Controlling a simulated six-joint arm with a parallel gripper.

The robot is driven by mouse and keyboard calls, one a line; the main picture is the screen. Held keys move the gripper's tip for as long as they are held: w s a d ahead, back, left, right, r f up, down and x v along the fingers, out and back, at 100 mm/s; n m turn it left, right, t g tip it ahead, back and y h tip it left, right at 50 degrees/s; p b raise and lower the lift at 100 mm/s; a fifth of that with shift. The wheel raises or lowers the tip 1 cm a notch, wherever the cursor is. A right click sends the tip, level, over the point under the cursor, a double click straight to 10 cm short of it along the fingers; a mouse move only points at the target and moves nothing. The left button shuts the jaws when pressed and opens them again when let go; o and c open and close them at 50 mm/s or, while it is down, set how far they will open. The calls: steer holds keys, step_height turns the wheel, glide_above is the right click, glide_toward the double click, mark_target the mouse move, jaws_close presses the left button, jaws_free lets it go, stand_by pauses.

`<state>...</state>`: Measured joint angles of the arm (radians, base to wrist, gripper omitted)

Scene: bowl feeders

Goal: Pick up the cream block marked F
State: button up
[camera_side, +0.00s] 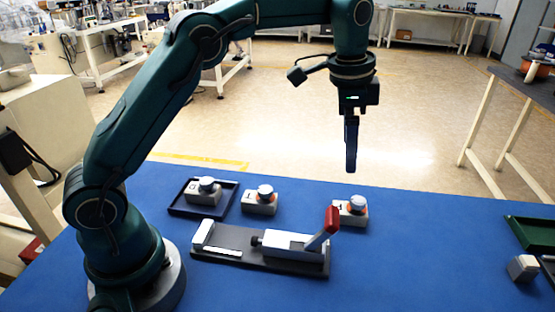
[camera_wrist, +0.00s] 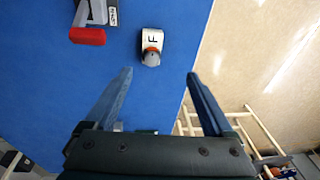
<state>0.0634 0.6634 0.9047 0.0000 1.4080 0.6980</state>
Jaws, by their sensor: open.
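The cream block marked F (camera_wrist: 152,36) shows in the wrist view, ahead of my fingers, with a grey knob and an orange-red ring. In the side view the same block (camera_side: 346,215) appears to be the one on the blue table just behind the red handle, which partly covers it; its letter is not readable there. My gripper (camera_side: 351,170) is above and behind that block, pointing down. In the wrist view my gripper (camera_wrist: 158,74) has its two fingers wide apart with nothing between them.
A clamp fixture with a red handle (camera_side: 331,219) stands close in front of the block. A similar block (camera_side: 259,204) stands further left, and another (camera_side: 202,194) in a dark tray (camera_side: 175,209). A green tray (camera_side: 530,232) and another block (camera_side: 522,268) are at right.

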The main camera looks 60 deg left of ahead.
mark_target(344, 208)
steer(key=shift+g, duration=0.9)
steer(key=f, duration=1.4)
steer(key=shift+w+d, duration=0.35)
steer(key=shift+d, duration=0.05)
jaws_close()
